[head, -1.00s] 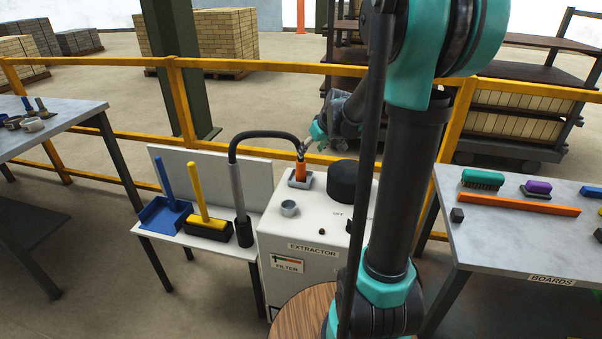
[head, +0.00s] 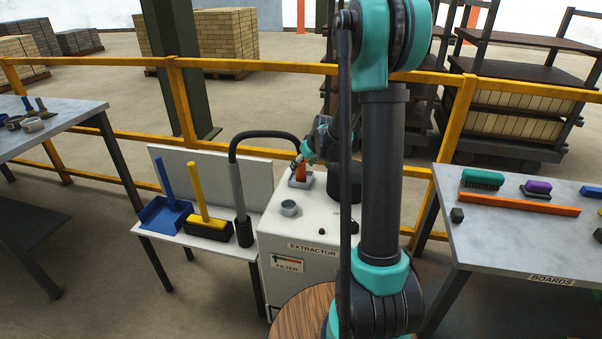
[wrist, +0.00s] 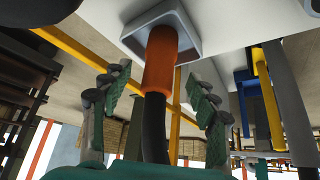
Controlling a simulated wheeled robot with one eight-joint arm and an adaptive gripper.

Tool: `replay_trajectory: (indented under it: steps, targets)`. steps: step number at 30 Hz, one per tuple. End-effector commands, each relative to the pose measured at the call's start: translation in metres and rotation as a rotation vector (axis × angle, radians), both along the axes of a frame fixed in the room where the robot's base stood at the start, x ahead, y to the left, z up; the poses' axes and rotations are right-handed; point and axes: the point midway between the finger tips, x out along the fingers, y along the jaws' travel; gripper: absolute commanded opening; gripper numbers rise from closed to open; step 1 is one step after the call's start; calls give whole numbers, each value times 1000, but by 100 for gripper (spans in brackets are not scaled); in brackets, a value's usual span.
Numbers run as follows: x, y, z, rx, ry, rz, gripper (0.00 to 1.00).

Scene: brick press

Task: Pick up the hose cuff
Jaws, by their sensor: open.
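The hose cuff is an orange sleeve (head: 300,173) standing upright in a square grey holder (head: 304,183) on top of the white extractor. In the wrist view the orange cuff (wrist: 161,60) shows large, with its end in the grey holder (wrist: 128,35) and the dark hose (wrist: 154,130) running from its other end. My gripper (head: 298,161) is at the upper part of the cuff in the head view. In the wrist view its open fingers (wrist: 160,88) appear on either side of the cuff and hose, with gaps on both sides. I see no contact.
The black hose (head: 262,134) arches left of the cuff. A grey cup (head: 289,208) and a black cylinder (head: 344,182) are also on the extractor (head: 300,229). A blue dustpan (head: 165,216) and yellow-handled brush (head: 205,215) lie left. A yellow rail (head: 250,66) runs behind.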

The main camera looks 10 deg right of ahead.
Motion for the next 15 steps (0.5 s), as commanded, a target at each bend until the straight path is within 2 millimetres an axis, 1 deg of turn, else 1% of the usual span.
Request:
replay_trajectory:
  steps: [3,7,11,15]
  targets:
    - [8,2,-15,0,0,1,60]
    - [15,5,-27,-1,0,2,60]
    - [18,6,-33,-1,0,2,60]
    - [19,6,-34,0,0,1,60]
